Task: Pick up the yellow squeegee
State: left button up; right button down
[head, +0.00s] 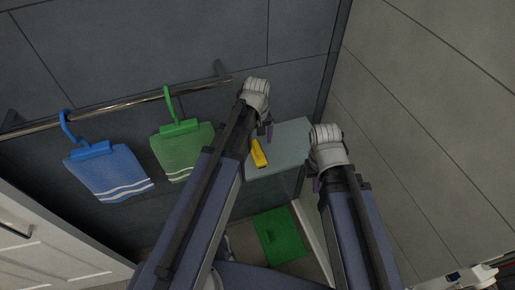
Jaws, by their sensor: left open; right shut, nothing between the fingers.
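The yellow squeegee (259,153) is a small yellow piece near the middle of the head view, at the left edge of a pale grey surface (293,143). My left arm passes close to its left and may hide part of it. My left gripper (265,131) is open, just above the yellow piece in the picture; I cannot tell whether they touch. My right gripper (312,180) is shut and empty, to the right of the pale surface and mostly hidden by its own wrist.
A metal rail (130,102) on the dark tiled wall carries a blue cloth-like item (108,172) and a green one (182,151) on hooks. A green flat thing (280,236) lies low between my arms. A light tiled wall (430,110) stands at right, a white door (50,245) at lower left.

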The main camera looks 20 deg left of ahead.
aim_at(257, 146)
pick_arm(q)
jog(key=shift+w+d+n, duration=0.1)
jog(key=shift+w+n, duration=0.5)
jog(key=shift+w, duration=0.1)
jog(key=f+b, duration=0.8)
jog(key=shift+s+a, duration=0.25)
jog(key=shift+s, duration=0.05)
jog(key=shift+r, duration=0.1)
grip_shut()
dwell(0.4)
notch_tip(257, 146, up, 10)
jog(key=p, duration=1)
jog(key=shift+r, duration=0.1)
